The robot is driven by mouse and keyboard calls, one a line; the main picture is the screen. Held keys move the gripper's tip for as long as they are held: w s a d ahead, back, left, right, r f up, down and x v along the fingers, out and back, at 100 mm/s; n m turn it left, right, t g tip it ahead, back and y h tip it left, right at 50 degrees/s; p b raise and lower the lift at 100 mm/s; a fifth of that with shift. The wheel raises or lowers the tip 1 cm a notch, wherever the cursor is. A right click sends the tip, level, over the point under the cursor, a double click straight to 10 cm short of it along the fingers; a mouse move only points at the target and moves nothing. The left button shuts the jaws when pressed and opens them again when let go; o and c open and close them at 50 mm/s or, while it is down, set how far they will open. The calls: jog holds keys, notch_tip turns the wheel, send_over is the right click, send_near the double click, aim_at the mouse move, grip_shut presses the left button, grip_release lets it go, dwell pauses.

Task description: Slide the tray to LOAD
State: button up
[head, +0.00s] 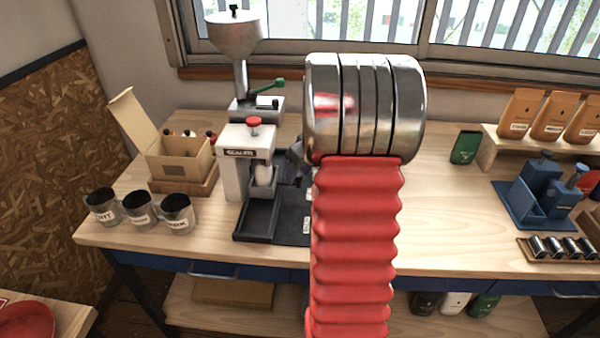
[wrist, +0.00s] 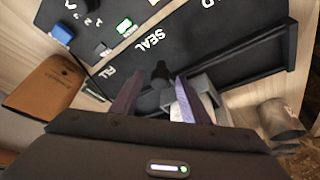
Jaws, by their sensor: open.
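The grey tray (wrist: 207,82) is in the wrist view, at the lower left end of a dark channel (wrist: 262,55), near the word SEAL on the dark board (wrist: 185,25). A dark knob (wrist: 160,72) stands beside it. A pale bag (wrist: 181,112) shows behind the right finger. My gripper (wrist: 153,84) is open, its two purple fingers either side of the knob; contact cannot be told. In the head view my arm largely hides the gripper; the sealer (head: 233,165) stands over the channel.
The channel is empty toward the front in the head view (head: 262,217). A blue holder (head: 540,195) stands right. A brown pouch (wrist: 50,85) lies left in the wrist view.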

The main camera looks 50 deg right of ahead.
grip_shut()
dwell(0.5)
